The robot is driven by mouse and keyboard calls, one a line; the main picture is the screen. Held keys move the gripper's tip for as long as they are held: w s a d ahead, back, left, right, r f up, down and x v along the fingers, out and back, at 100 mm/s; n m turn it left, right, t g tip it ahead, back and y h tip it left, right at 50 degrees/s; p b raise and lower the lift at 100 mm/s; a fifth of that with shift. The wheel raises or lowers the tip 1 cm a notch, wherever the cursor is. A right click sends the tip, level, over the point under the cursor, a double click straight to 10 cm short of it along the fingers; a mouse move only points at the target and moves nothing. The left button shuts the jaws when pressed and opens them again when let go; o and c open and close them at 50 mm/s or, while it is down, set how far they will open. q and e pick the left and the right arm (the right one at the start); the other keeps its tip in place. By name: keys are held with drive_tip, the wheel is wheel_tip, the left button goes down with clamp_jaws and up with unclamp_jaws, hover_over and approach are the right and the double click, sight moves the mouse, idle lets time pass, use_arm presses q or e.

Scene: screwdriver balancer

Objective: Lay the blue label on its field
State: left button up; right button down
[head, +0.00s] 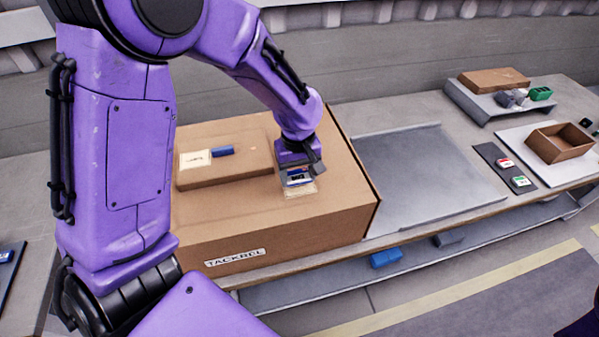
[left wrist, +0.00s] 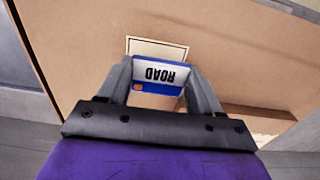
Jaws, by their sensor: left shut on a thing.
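The blue label (head: 298,179) has a white band reading ROAD, upside down in the left wrist view (left wrist: 160,74). My left gripper (head: 299,173) is shut on it, with one finger on each side in the left wrist view. The pale, outlined field (head: 301,190) is on top of the large cardboard box (head: 235,233). It also shows in the left wrist view (left wrist: 156,44), partly hidden behind the label. The label is over or close to the field; I cannot tell whether it touches.
A smaller flat box (head: 228,168) beside the field carries a cream label (head: 195,158) and a blue piece (head: 223,151). To the right are a bare grey plate (head: 425,175), a dark strip (head: 496,158) with small labels, and an open brown tray (head: 560,142).

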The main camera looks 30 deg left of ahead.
sight(300, 175)
use_arm(q)
drive_tip(key=shift+w+f, duration=0.25)
drive_tip(key=shift+f, duration=0.6)
drive_tip(key=shift+s+f+b, duration=0.15)
drive_tip(key=shift+f+b, duration=0.2)
drive_tip(key=shift+f, duration=0.05)
drive_tip(key=shift+w+p, duration=0.3)
drive_tip(key=shift+p, duration=0.2)
drive_tip(key=shift+f, duration=0.35)
idle(0.4)
drive_tip(key=o, duration=1.2)
drive_tip(key=shift+o, duration=0.2)
wheel_tip(300, 175, up, 10)
drive_tip(key=shift+r+b, duration=0.25)
drive_tip(key=shift+b, duration=0.45)
